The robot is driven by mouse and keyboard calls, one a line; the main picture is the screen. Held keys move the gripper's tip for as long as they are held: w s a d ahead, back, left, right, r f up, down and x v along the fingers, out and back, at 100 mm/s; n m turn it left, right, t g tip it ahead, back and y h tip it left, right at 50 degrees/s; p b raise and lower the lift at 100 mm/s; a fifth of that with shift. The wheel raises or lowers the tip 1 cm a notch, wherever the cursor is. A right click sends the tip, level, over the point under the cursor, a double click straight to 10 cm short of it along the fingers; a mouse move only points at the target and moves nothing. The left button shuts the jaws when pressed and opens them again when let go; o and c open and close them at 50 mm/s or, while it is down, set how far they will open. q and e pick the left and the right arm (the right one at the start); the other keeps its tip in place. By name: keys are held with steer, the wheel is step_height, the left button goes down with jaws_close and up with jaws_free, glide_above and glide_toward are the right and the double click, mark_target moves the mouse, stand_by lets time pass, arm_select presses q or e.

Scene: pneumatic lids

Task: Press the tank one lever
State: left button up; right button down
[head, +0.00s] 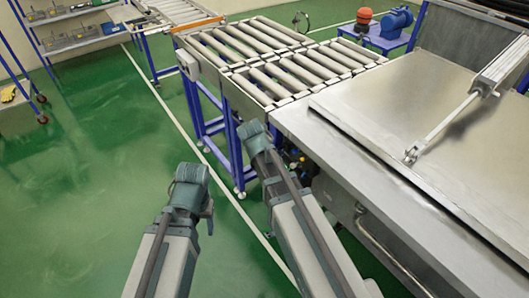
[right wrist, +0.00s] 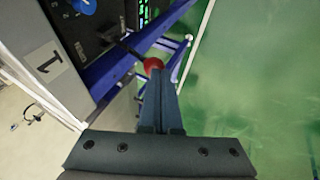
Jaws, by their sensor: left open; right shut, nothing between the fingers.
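The lever is a thin black rod with a red ball knob (right wrist: 153,64), seen in the right wrist view beside a panel marked with a black "1" (right wrist: 45,62). My right gripper (right wrist: 157,78) is shut and empty. Its fingertips are right at the red knob and overlap its lower edge in the picture; I cannot tell whether they touch it. In the head view the lever is not visible, and my right arm reaches to the side of the metal tank (head: 345,150). My left gripper (head: 209,214) is open and empty over the floor, apart from the tank.
A roller conveyor (head: 265,60) on blue legs stands just beyond my right arm. A pneumatic cylinder (head: 450,120) is fixed to the tank's lid. A blue knob (right wrist: 85,5) sits on the panel near the lever.

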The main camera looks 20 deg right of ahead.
step_height(320, 180, down, 8)
steer(key=a+n+t+h+b, duration=0.1)
steer(key=h+b, duration=0.4)
steer(key=b, duration=0.8)
steer(key=shift+s+r+t, duration=0.15)
steer(key=shift+s+t, duration=0.05)
steer(key=shift+t, duration=0.6)
steer(key=shift+r, duration=0.1)
steer(key=shift+r+p, duration=0.6)
steer(key=shift+r, duration=0.1)
steer(key=shift+a, duration=0.1)
